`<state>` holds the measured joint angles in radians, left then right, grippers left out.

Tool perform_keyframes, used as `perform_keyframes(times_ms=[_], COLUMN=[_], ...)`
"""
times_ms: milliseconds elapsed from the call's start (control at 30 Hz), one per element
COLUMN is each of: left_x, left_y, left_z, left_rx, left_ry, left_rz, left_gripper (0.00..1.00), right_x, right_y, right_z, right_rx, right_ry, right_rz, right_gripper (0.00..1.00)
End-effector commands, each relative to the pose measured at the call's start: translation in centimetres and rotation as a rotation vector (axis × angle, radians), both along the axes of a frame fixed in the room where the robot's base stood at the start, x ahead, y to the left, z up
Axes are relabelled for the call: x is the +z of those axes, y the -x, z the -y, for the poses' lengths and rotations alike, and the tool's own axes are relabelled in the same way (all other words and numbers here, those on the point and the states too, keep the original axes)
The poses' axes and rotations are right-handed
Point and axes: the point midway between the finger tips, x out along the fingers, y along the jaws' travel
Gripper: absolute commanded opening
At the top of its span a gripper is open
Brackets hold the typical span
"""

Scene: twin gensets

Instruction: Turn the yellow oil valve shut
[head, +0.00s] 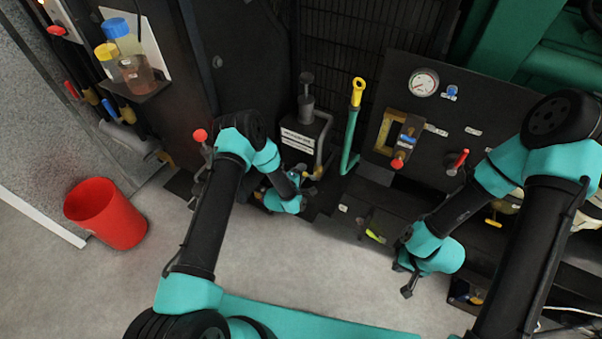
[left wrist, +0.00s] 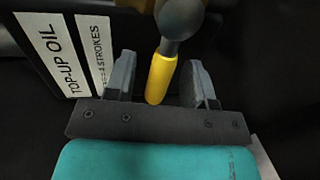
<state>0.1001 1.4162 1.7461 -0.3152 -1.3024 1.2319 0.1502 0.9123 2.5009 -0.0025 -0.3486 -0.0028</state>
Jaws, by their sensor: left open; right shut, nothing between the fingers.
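The yellow oil valve handle (left wrist: 161,80) hangs from a grey round valve body (left wrist: 180,17) in the left wrist view. My left gripper (left wrist: 161,70) is open, with one finger on each side of the yellow handle and visible gaps to both. In the head view the left gripper (head: 302,180) is low in front of the oil pump unit, and the valve is mostly hidden there by my gripper and wrist. My right gripper (head: 407,289) is shut and empty, pointing down over the floor at the lower right.
A "TOP-UP OIL" sign (left wrist: 55,50) stands left of the valve. A teal pipe with a yellow top (head: 357,95) rises right of the pump (head: 306,100). A gauge panel (head: 480,105) is at right. A red bucket (head: 105,215) stands on the clear floor at left.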

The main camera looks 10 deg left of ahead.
Motion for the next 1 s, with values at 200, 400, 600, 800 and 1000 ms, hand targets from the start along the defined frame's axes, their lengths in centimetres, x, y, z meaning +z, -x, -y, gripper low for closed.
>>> perform_keyframes(times_ms=[200,400,600,800,1000], left_x=[0.0,0.3,0.8,1.6,2.4], left_y=[0.1,1.2,4.1,7.7,11.3], left_z=[0.0,-0.4,-1.3,-2.4,-3.6], left_rx=[0.0,0.001,0.001,0.001,0.002], left_ry=[-0.001,-0.001,0.0,0.0,0.0], left_rz=[0.0,0.0,-0.002,-0.003,-0.002], left_gripper=[0.49,0.49,0.49,0.49,0.49], right_x=[0.0,0.0,0.0,0.0,0.0], right_y=[0.0,0.0,0.0,0.0,0.0], right_z=[0.0,0.0,0.0,0.0,0.0], right_rx=[0.0,0.0,0.0,0.0,0.0], right_ry=[0.0,0.0,0.0,0.0,0.0], right_rz=[0.0,0.0,0.0,0.0,0.0], right_gripper=[0.0,0.0,0.0,0.0,0.0])
